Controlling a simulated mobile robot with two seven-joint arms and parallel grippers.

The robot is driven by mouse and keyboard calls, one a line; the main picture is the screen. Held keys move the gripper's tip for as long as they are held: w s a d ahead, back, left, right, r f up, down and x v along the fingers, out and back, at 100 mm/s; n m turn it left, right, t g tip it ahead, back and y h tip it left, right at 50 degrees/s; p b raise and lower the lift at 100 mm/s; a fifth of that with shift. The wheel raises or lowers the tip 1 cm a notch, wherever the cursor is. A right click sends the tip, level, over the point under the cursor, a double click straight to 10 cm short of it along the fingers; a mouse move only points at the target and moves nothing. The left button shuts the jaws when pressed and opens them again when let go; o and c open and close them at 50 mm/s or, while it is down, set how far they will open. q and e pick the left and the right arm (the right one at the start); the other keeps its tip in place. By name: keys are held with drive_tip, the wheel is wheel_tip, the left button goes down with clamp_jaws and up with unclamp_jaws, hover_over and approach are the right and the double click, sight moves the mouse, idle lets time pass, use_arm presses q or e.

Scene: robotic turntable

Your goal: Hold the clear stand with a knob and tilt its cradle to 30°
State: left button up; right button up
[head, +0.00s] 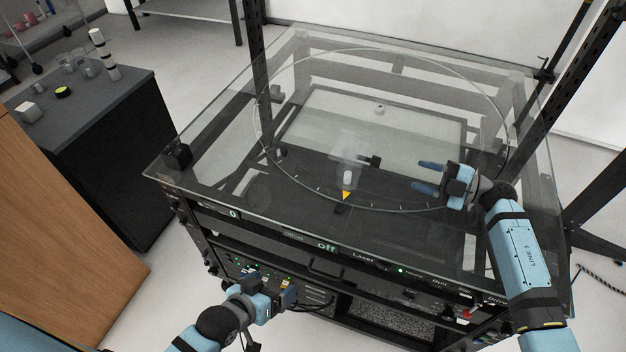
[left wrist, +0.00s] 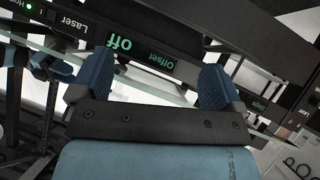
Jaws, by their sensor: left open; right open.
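The clear stand (head: 346,150) is on the round glass turntable, near its front middle. It is see-through, so its outline and cradle angle are hard to make out. A dark knob (head: 372,161) shows at its right side, and a small white piece (head: 348,176) at its front. My right gripper (head: 423,176) is open and empty, right of the stand and apart from it, fingers pointing left towards it. My left gripper (head: 280,299) is open and empty, low in front of the cabinet, well away from the stand; its two blue fingers show in the left wrist view (left wrist: 158,82).
The turntable ring (head: 262,130) lies on a wide glass top (head: 200,160). An orange marker (head: 346,195) sits at the ring's front. The front panel reads "off" (head: 326,246), also in the left wrist view (left wrist: 119,43). Dark posts rise behind. A dark side cabinet (head: 100,115) stands left.

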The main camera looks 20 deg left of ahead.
sight(339, 176)
use_arm(q)
drive_tip(key=w+r+n+h, duration=0.1)
drive_tip(key=w+r+n, duration=0.3)
drive_tip(key=n, duration=0.3)
drive_tip(key=w+d+r+n+h, duration=0.1)
drive_tip(key=w+r+n, duration=0.3)
drive_tip(key=w+n, duration=0.2)
drive_tip(key=w+r+n+h, duration=0.2)
drive_tip(key=w+r+n, duration=0.2)
drive_tip(key=n, duration=0.5)
drive_tip(key=shift+w+d+r+t, duration=0.2)
drive_tip(key=shift+w+r+t, duration=0.15)
drive_tip(key=shift+r, duration=0.2)
drive_tip(key=w+n, duration=0.1)
drive_tip(key=w+r+n, duration=0.1)
drive_tip(key=n, duration=0.1)
drive_tip(key=w+r+n, duration=0.1)
drive_tip(key=shift+w+n+h, duration=0.1)
drive_tip(key=shift+n+h, duration=0.3)
drive_tip(key=shift+w+a+f+n, duration=0.15)
drive_tip(key=shift+w+n, duration=0.3)
drive_tip(key=shift+n, duration=0.25)
drive_tip(key=shift+w+d+f, duration=0.2)
drive_tip(key=shift+w+d, duration=0.1)
drive_tip(key=shift+w, duration=0.2)
drive_tip(key=shift+g, duration=0.45)
drive_tip(key=x, duration=1.2)
drive_tip(key=shift+w+d+f, duration=0.15)
drive_tip(key=shift+w, duration=0.1)
